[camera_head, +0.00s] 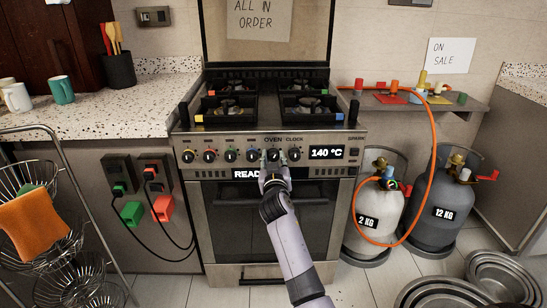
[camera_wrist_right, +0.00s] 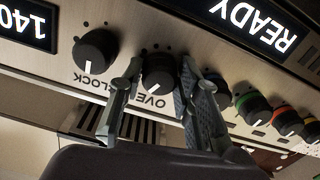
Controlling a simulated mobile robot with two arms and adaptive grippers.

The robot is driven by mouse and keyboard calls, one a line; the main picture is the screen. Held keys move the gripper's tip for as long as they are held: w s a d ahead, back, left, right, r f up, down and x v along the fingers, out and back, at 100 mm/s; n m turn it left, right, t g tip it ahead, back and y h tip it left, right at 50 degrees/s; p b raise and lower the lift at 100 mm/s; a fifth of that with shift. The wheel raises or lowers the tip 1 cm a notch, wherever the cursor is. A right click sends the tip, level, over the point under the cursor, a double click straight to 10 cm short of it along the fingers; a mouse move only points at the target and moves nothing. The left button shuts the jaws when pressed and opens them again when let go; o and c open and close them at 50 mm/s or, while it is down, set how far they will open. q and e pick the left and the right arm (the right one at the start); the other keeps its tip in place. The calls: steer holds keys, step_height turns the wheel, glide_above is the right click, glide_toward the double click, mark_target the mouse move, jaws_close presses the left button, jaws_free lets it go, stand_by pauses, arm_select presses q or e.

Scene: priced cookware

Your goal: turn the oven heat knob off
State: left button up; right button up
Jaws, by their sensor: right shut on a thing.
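The oven heat knob (camera_wrist_right: 158,74) is a black dial under the OVEN label, upside down in the right wrist view. Its white mark points toward the label. My right gripper (camera_wrist_right: 157,80) has one finger on each side of this knob and is shut on it. In the head view my right gripper (camera_head: 273,164) reaches up to the oven's front panel and hides most of the knob. The temperature display (camera_head: 326,152) reads 140 °C. My left gripper is not in view.
The clock knob (camera_wrist_right: 95,50) sits close beside one finger. Several colour-ringed burner knobs (camera_head: 210,155) line the panel on the other side. A READY display (camera_head: 246,174) lies below. Gas bottles (camera_head: 378,205) with an orange hose (camera_head: 433,150) stand right of the oven.

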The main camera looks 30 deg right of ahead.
steer(key=n, duration=0.3)
steer(key=shift+p, duration=0.4)
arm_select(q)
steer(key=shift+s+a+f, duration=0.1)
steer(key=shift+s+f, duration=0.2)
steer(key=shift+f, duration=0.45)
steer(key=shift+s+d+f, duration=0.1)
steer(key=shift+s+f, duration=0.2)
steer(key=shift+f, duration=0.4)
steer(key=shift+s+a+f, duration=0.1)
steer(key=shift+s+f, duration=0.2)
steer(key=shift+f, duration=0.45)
arm_select(e)
steer(key=shift+n, duration=1)
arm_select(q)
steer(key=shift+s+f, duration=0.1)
arm_select(e)
steer(key=o, duration=0.9)
steer(key=shift+c, duration=0.2)
